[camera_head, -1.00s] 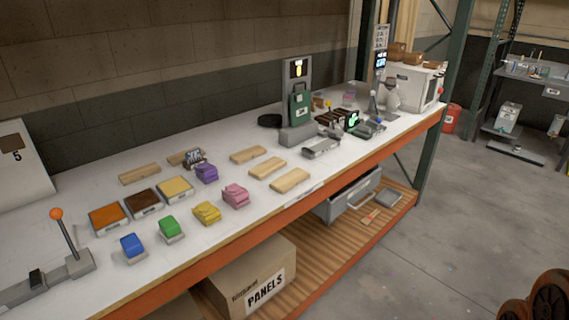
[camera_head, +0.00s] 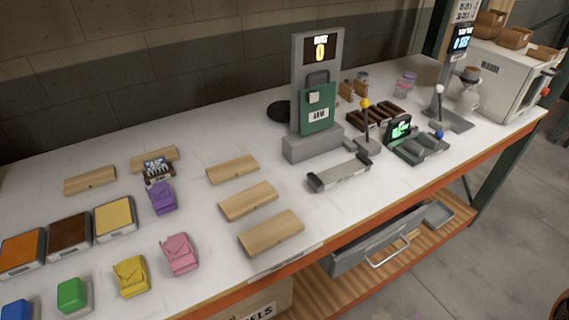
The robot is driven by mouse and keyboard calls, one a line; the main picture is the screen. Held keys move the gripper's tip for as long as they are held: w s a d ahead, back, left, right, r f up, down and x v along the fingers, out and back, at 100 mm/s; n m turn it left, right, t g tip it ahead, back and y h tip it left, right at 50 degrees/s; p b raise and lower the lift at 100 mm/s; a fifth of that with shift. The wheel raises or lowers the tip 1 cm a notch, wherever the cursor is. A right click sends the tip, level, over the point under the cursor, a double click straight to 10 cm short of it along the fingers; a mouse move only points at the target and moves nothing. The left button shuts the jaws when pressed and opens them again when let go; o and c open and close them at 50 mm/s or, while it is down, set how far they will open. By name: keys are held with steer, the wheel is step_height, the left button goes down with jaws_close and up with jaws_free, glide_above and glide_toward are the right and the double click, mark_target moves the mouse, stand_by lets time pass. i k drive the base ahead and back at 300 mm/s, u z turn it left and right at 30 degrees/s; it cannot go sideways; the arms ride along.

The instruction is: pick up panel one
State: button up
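Several light wooden boards lie flat on the white bench, and they may be the panels. Three form a column near the middle: a back board (camera_head: 232,169), a middle board (camera_head: 248,201) and a front board (camera_head: 271,233). I cannot read a number on any board, so I cannot tell which is panel one. My gripper is not in view.
Left of the column sit purple (camera_head: 162,197), pink (camera_head: 179,254), yellow (camera_head: 131,275) and green (camera_head: 72,295) blocks. To the right stand a grey machine with a display (camera_head: 318,50) and a grey clamp-like tray (camera_head: 339,174). A drawer (camera_head: 382,238) hangs below the bench edge.

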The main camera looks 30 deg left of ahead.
mark_target(241, 204)
steer(key=i, duration=1.55)
steer(key=u, duration=4.05)
